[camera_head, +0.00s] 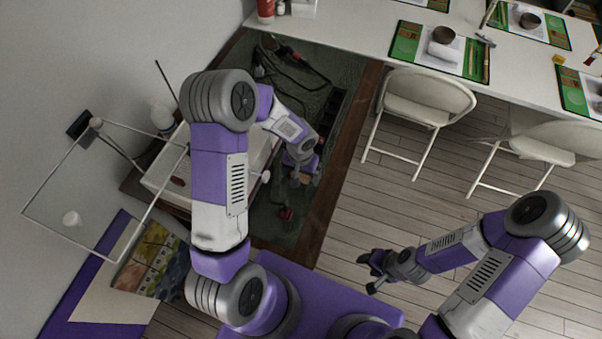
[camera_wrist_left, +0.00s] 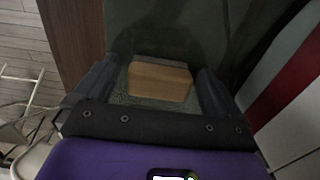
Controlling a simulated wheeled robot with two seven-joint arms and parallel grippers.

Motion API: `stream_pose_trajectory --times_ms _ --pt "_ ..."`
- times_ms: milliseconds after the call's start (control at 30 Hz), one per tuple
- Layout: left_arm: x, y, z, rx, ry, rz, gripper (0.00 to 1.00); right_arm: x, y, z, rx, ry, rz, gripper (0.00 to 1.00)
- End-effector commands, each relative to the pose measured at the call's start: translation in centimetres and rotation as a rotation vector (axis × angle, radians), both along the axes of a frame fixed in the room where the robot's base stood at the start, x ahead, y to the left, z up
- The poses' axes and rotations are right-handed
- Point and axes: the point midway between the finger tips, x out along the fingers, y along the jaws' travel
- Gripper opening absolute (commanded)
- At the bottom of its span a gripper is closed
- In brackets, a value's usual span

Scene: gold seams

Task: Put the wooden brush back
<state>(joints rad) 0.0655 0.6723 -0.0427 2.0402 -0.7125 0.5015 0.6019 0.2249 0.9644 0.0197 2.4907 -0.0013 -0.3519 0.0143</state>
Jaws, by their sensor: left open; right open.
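In the left wrist view the wooden brush (camera_wrist_left: 160,82) is a light brown block with a greyish strip along its far edge. It lies on a dark green surface between the two dark fingers of my left gripper (camera_wrist_left: 150,90). The fingers are open, with a gap visible beside the block. In the head view my left gripper (camera_head: 304,174) is low over the right part of the green-topped table (camera_head: 322,112); it mostly hides the brush there. My right gripper (camera_head: 374,271) is open and empty over the floor, right of the table.
Red and black tools with cables (camera_head: 290,55) lie at the table's far end. White chairs (camera_head: 428,97) and a long white table (camera_head: 360,25) are at upper right.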

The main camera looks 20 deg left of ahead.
Motion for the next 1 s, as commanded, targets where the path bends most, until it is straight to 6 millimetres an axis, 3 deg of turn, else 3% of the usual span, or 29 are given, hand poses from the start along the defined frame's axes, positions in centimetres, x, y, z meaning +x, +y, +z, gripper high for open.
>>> stream_pose_trajectory --times_ms 533,700,1000 --pt "0.1 0.0 10.5 -0.001 -0.003 0.0 0.98 0.0 0.0 2.8 0.0 0.0 0.0 0.52" --pt "0.0 0.0 12.0 -0.001 -0.002 -0.001 0.98 0.0 0.0 3.1 0.0 0.0 0.0 0.52" --pt "0.0 0.0 12.2 -0.001 0.0 -0.001 0.98 0.0 0.0 3.1 0.0 0.0 0.0 0.52"
